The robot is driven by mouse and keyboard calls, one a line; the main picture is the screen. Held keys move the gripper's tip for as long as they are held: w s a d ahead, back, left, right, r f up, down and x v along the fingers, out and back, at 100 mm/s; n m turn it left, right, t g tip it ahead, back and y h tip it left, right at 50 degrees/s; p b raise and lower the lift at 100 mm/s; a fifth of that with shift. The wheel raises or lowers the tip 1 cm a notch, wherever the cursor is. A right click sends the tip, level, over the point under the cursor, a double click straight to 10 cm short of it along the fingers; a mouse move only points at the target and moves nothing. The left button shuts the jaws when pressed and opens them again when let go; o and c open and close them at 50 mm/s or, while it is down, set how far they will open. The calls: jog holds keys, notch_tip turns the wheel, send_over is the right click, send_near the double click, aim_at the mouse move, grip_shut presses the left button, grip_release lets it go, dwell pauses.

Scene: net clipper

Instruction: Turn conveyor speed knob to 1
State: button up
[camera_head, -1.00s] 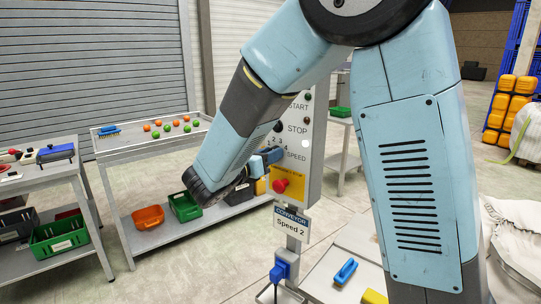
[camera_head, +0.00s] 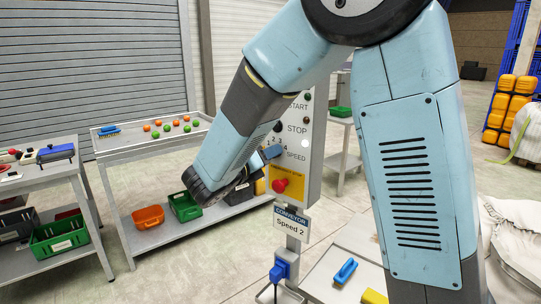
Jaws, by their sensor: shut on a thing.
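The conveyor control panel (camera_head: 313,140) stands right of centre, with START, STOP and SPEED labels and a red emergency stop button on a yellow plate (camera_head: 281,186). Speed numbers from 1 to 4 (camera_head: 275,143) show partly beside my arm. My gripper (camera_head: 271,154) is at the panel's speed dial, left of the SPEED label, shut on the speed knob. The knob itself is hidden by my gripper and wrist, so its pointer cannot be read. A sign (camera_head: 290,226) below the panel reads "CONVEYOR Speed 2".
A grey cart (camera_head: 160,146) with small orange and green balls stands left of the panel. Another cart (camera_head: 40,172) is at far left. A blue-handled tool (camera_head: 345,271) lies on the surface at the bottom. My arm fills the right foreground.

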jog(key=n, duration=1)
jog(key=shift+a+f, duration=0.15)
jog(key=shift+a, duration=0.05)
jog(key=shift+n, duration=0.4)
jog(key=o, duration=0.7)
jog(key=shift+a, duration=0.1)
jog(key=o, duration=0.3)
jog(key=shift+o, duration=0.2)
jog(key=v, duration=1.3)
jog(key=shift+s+a, duration=0.2)
jog(key=shift+s, duration=0.05)
